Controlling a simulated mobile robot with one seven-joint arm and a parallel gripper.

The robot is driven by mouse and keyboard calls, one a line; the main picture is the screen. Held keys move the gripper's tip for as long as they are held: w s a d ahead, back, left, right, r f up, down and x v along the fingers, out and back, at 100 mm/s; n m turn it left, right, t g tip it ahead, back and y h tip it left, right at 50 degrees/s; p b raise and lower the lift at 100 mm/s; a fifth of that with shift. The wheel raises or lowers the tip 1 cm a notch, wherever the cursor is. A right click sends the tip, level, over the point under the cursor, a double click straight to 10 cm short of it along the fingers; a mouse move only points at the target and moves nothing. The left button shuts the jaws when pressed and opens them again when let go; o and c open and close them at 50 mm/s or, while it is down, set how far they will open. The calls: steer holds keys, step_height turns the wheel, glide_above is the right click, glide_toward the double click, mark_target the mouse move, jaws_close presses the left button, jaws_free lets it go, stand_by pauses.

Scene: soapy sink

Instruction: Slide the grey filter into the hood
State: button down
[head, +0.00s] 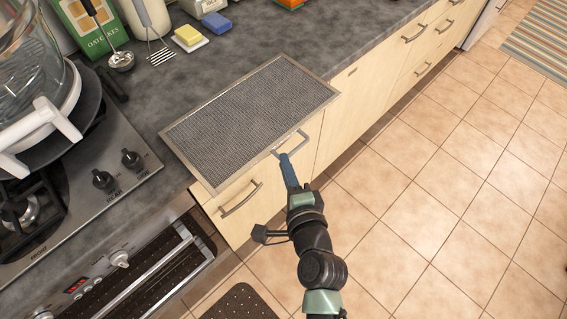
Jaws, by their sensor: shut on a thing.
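The grey filter (250,118) is a flat rectangular mesh panel with a metal frame. It lies over the dark countertop, and its near long edge reaches past the counter's front edge. I cannot tell whether it rests on the counter or is held a little above it. A thin metal loop handle (301,134) stands out from its near long edge. My gripper (284,156) is at this handle, at the left end of the loop, and is shut on it. The arm reaches up from the bottom of the head view. The hood is not in view.
The stove (70,200) with knobs, and a glass pot (35,95) on it, are at the left. A yellow sponge (189,36), a blue sponge (217,23), utensils and a green box (92,25) stand behind the filter.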

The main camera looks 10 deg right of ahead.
jaws_free()
stand_by(0.7)
steer(key=shift+s+d, duration=0.1)
steer(key=s+d+b, duration=0.3)
steer(key=s+d, duration=0.1)
steer(key=s, duration=0.1)
steer(key=shift+s, duration=0.25)
stand_by(0.7)
